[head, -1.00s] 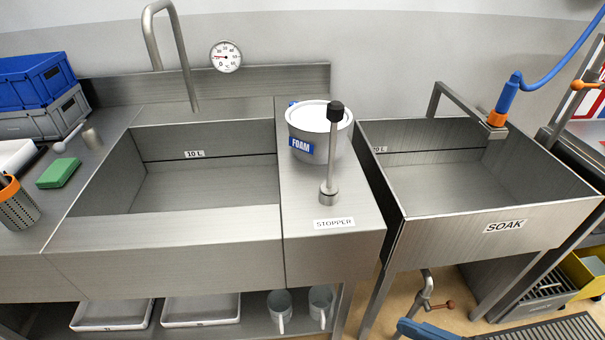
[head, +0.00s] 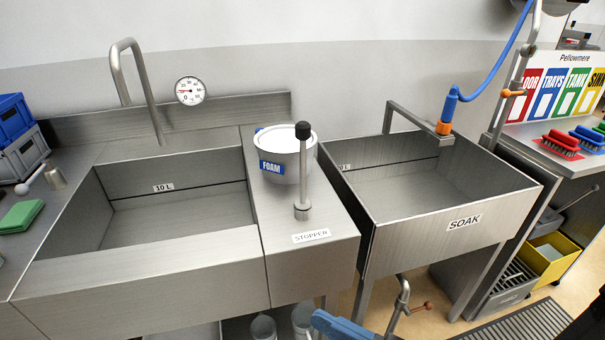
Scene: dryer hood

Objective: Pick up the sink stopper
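The sink stopper (head: 303,172) stands upright on the steel counter strip between the two basins. It is a thin steel rod with a black knob on top and a small round steel base. A label reading STOPPER (head: 311,236) is on the counter just in front of it. A white FOAM tub (head: 287,160) stands right behind the stopper, which partly covers it. My gripper is not in view.
A sink basin marked 10 L (head: 170,215) lies left of the stopper, the SOAK basin (head: 430,235) right. A blue hose with an orange-tipped nozzle (head: 447,110) hangs at the SOAK basin's back. A tap (head: 140,85) rises behind the left sink. Brushes (head: 558,143) lie far right.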

